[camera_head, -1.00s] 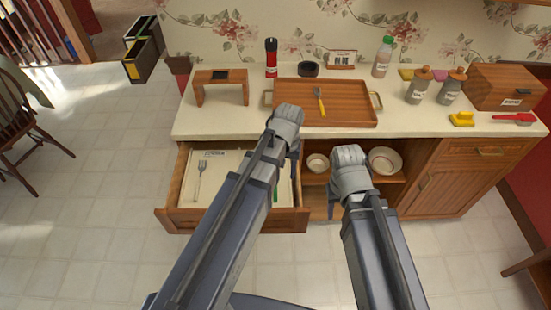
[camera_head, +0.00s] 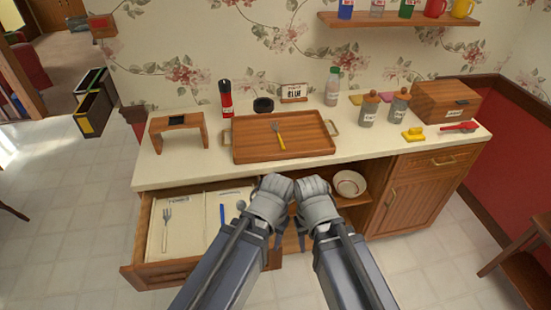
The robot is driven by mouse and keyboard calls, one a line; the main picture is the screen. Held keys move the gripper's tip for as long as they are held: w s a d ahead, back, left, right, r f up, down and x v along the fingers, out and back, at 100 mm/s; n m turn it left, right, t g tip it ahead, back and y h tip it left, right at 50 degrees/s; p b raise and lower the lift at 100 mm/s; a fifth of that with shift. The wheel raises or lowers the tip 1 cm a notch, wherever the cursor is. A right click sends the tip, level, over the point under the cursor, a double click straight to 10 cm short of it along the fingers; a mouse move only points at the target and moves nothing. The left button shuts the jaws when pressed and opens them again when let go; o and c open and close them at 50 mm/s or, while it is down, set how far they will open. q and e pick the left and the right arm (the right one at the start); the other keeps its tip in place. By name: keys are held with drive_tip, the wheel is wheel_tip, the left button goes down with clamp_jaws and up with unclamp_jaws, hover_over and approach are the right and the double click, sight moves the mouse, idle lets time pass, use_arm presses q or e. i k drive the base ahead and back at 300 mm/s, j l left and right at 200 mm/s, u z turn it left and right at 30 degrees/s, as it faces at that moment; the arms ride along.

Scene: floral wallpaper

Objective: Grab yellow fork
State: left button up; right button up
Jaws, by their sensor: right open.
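My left gripper (camera_head: 277,240) and my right gripper (camera_head: 302,240) are side by side in front of the counter, below and nearer than the tray, apart from the fork. The right one is open. The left fingers are mostly hidden by its wrist, so I cannot tell their state. Neither gripper touches the fork.
An open drawer (camera_head: 150,272) at the left holds a grey fork (camera_head: 166,228) and a blue-handled piece (camera_head: 222,214). A small wooden stand (camera_head: 177,124), red flashlight (camera_head: 226,98), bottle (camera_head: 332,86), canisters (camera_head: 368,109) and wooden box (camera_head: 445,100) stand around the tray.

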sight(276, 129)
drive_tip(key=l+u, duration=0.15)
drive_tip(key=u, duration=0.35)
drive_tip(key=i+l+u, duration=0.1)
drive_tip(key=u, duration=0.35)
drive_tip(key=l+u, duration=0.25)
drive_tip(key=l, duration=0.3)
drive_tip(key=k+l+u, duration=0.1)
drive_tip(key=l+u, duration=0.15)
drive_tip(key=l, duration=0.25)
drive_tip(key=k+l+u, duration=0.25)
drive_tip(key=l, duration=1.55)
drive_tip(key=i+l, duration=0.25)
